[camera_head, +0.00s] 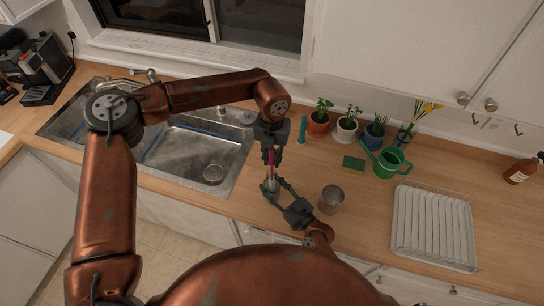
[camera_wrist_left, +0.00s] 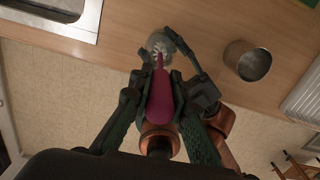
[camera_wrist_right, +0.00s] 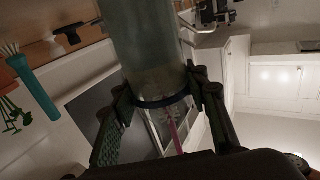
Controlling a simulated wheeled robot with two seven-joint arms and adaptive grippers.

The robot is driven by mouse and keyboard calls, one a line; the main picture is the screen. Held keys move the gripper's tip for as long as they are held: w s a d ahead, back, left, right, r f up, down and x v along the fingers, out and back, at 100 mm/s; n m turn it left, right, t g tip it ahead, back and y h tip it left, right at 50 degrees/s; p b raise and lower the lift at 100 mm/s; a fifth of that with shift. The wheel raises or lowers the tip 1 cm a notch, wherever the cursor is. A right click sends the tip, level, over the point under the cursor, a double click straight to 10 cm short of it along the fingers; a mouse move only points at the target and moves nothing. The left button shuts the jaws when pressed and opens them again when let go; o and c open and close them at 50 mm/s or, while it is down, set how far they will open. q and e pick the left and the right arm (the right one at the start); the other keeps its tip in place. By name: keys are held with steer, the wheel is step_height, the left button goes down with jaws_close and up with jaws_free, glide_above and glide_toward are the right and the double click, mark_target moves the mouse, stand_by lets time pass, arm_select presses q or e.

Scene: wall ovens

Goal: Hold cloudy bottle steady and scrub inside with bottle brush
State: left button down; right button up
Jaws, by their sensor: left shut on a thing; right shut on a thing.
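The cloudy grey-green bottle (camera_wrist_right: 150,45) is between the fingers of my right gripper (camera_head: 274,187), shut on it above the counter. My left gripper (camera_head: 268,160) is above it, shut on the magenta handle of the bottle brush (camera_wrist_left: 161,95). The handle points down to the bottle's mouth (camera_wrist_left: 160,46), where pale bristles show. In the right wrist view the bristles and handle (camera_wrist_right: 175,135) are at the dark-rimmed mouth. How deep the brush sits is hard to tell.
A metal cup (camera_head: 331,199) stands close right of my right gripper. A white dish rack (camera_head: 398,235) is farther right. A green watering can (camera_head: 393,163), a sponge (camera_head: 353,163), potted plants (camera_head: 346,130) and a teal-handled brush (camera_head: 302,130) are behind. The sink (camera_head: 213,150) is left.

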arm_select(q)
steer(key=shift+f, duration=2.25)
stand_by(3.2)
steer(key=shift+r, duration=0.15)
steer(key=shift+r, duration=8.8)
